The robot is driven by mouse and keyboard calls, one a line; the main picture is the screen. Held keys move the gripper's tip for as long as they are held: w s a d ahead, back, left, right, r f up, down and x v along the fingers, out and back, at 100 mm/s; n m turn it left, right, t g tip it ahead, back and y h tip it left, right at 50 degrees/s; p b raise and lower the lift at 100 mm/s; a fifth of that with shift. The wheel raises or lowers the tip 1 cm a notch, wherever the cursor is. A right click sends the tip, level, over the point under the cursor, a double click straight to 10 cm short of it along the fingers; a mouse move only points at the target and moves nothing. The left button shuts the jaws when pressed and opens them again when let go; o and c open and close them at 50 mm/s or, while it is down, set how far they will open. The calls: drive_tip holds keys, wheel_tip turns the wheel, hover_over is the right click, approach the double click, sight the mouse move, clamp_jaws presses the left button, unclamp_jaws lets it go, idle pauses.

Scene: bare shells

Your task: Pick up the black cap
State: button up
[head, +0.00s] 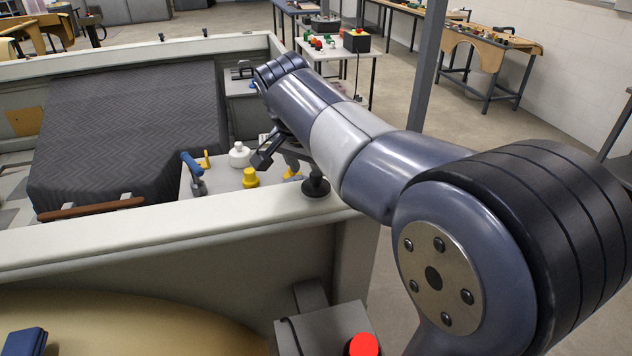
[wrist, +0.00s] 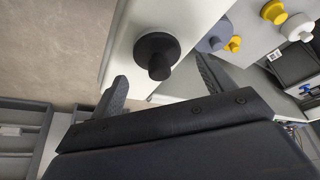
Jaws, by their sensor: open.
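In the wrist view the black cap (wrist: 157,54) has a round disc with a narrower knob, close to the surface's edge. My gripper (head: 279,156) is open and empty, just left of and above the cap in the head view. In the wrist view the fingers of my gripper (wrist: 160,85) are spread to either side of the cap, which lies a little beyond them. Nothing touches the cap as far as I can see.
A low wall (head: 150,242) runs in front. A dark patterned sheet (head: 130,130) covers the area to the left.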

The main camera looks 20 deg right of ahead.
drive_tip(key=shift+x, duration=0.85)
drive_tip(key=shift+c, duration=0.3)
